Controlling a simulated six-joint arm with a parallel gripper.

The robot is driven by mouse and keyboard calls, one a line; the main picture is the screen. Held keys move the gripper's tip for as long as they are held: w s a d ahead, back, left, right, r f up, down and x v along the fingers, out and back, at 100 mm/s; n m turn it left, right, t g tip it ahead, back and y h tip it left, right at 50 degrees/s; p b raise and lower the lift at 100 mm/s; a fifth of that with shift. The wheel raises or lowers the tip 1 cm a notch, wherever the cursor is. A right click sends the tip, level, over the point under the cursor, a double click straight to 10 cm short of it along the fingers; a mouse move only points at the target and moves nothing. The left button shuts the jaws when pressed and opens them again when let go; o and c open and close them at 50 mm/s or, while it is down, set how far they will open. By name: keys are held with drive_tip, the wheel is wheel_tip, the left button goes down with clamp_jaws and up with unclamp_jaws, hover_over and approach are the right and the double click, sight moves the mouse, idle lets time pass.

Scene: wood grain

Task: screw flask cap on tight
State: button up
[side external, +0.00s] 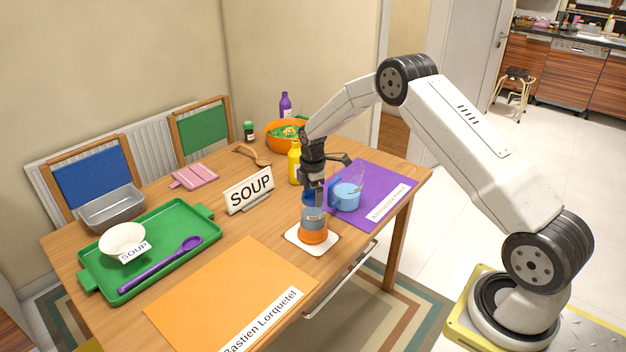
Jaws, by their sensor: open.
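The flask (313,226) stands upright near the table's front edge, with an orange base and a grey-blue body bearing a small label. A blue part at its top (309,200) looks like the cap; at this size I cannot tell whether it is seated or tilted. My gripper (314,191) points down directly over the flask, with its open fingers at the blue top. The fingers hide part of the top, and contact cannot be made out. A white square pad (291,238) lies under the flask.
A light blue cup (346,196) stands close right on a purple mat (377,210). A yellow bottle (294,165) and SOUP sign (248,190) are behind. A green tray (172,262) holds a bowl and purple spoon. An orange mat (225,293) is clear.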

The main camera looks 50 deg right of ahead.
drive_tip(key=shift+r, duration=3.9)
drive_tip(key=shift+s+a+r, duration=0.2)
drive_tip(key=shift+a, duration=0.15)
drive_tip(key=s+a+r+m+t, duration=0.1)
drive_tip(key=s+a+m, duration=0.5)
drive_tip(key=s, duration=0.6)
drive_tip(key=s+a+r+m+t, duration=0.1)
drive_tip(key=s+a+r+m, duration=0.1)
drive_tip(key=s+a+m, duration=0.4)
drive_tip(key=shift+s+a+r+m+t, duration=0.35)
drive_tip(key=shift+s+a, duration=1.25)
drive_tip(key=shift+s, duration=1.75)
